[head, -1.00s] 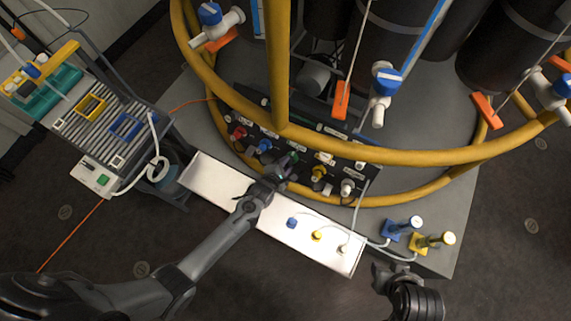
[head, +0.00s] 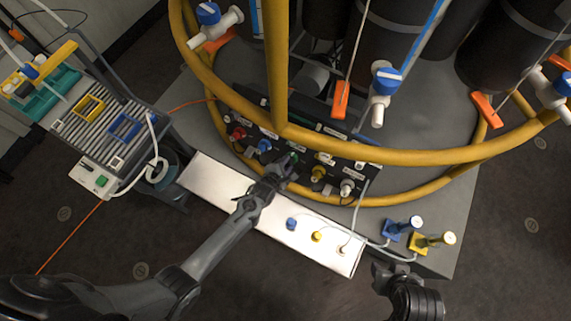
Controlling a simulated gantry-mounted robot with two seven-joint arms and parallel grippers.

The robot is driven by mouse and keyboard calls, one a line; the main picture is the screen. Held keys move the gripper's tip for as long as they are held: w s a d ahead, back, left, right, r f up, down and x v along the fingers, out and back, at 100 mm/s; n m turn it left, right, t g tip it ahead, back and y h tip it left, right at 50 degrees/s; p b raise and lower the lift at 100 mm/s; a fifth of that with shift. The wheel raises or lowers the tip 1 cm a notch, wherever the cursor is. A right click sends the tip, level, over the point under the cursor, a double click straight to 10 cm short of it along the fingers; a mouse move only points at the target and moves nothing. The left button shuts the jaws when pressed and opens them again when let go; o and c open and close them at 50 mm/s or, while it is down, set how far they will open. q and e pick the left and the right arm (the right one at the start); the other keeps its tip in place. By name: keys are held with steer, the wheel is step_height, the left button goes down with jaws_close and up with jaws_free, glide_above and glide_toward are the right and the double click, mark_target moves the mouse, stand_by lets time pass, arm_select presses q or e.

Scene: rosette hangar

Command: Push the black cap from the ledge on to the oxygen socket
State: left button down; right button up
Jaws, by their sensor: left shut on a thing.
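My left gripper (head: 284,168) is over the back edge of the white ledge (head: 215,183), its fingers pointing at the middle of the black socket panel (head: 256,127). It is shut on a small dark thing, likely the black cap, mostly hidden by the fingers. A little green shows at the fingertips, in front of the middle socket (head: 291,157). I cannot tell whether the cap touches this socket, and the panel labels are too small to read. My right gripper (head: 384,271) is at the lower right, away from the ledge; its jaws are unclear.
A blue cap (head: 291,224), a yellow cap (head: 317,236) and a white cap (head: 341,250) stand on the ledge. A yellow rail (head: 410,158) curves over the panel. Blue and yellow plugs (head: 420,240) stand at right. A ribbed cart (head: 100,125) is at left.

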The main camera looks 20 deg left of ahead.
arm_select(q)
steer(key=shift+w, duration=0.1)
stand_by(0.6)
steer(key=c, duration=0.8)
jaws_free()
steer(key=shift+s+r+p, duration=0.25)
steer(key=shift+s+p, duration=0.05)
steer(key=shift+s, duration=0.05)
steer(key=shift+p+v, duration=2.2)
steer(key=shift+v, duration=2.8)
